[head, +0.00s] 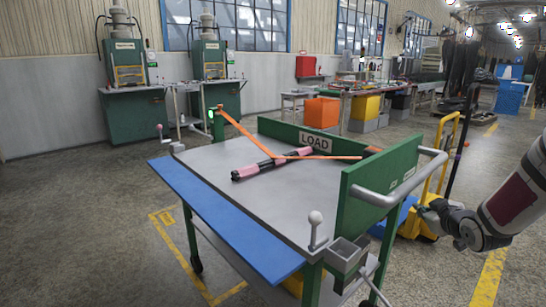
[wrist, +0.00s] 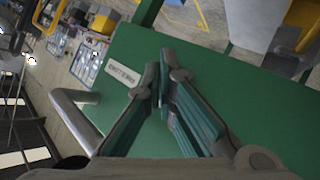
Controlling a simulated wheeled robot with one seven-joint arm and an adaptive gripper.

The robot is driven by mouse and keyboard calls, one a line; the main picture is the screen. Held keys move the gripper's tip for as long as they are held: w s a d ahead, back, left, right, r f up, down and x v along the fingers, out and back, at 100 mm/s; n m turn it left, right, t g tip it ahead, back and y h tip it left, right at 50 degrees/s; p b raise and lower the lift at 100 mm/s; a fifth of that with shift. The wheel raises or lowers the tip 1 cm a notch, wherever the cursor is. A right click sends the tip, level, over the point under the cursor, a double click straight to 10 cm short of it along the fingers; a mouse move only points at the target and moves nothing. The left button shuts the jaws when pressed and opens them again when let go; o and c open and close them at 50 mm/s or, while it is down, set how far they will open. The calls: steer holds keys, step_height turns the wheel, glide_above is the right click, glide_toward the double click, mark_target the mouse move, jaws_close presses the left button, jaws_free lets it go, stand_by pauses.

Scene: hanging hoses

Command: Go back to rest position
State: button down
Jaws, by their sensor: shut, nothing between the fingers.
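My gripper (wrist: 161,78) shows in the wrist view with its two fingers shut and nothing between them. It is in front of the green end panel (wrist: 225,85) of the cart; I cannot tell the exact gap. In the head view my arm comes in at the right edge, beside the cart and clear of its top. A pink and black hose bundle (head: 262,168) lies on the cart's grey top (head: 215,160). An orange strap (head: 245,133) runs over it from the left corner to the back right.
The cart has a green back board with a LOAD sign (head: 315,141), a grey push handle (head: 385,197), a ball-topped lever (head: 315,225) and a blue side shelf (head: 225,215). A yellow pallet truck (head: 440,165) stands behind the right end. Floor at left is open.

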steer(key=s+a+r+m+g+h, duration=0.1)
steer(key=s+a+r+g, duration=0.25)
steer(key=s+a, duration=0.35)
steer(key=s+a+r+m+g+h, duration=0.1)
steer(key=s+a+r+m+g, duration=0.15)
steer(key=s+a+r, duration=0.5)
steer(key=s+a+m+g+y, duration=0.1)
steer(key=s+a+g+y, duration=0.35)
steer(key=s, duration=1.15)
steer(key=s+a+g+h, duration=0.15)
steer(key=s+a, duration=0.65)
steer(key=s, duration=0.8)
step_height(320, 180, up, 22)
steer(key=t+p, duration=0.2)
steer(key=p, duration=2)
steer(key=shift+w+d+t+y, duration=0.15)
steer(key=shift+d+t+y, duration=0.15)
steer(key=shift+t, duration=0.1)
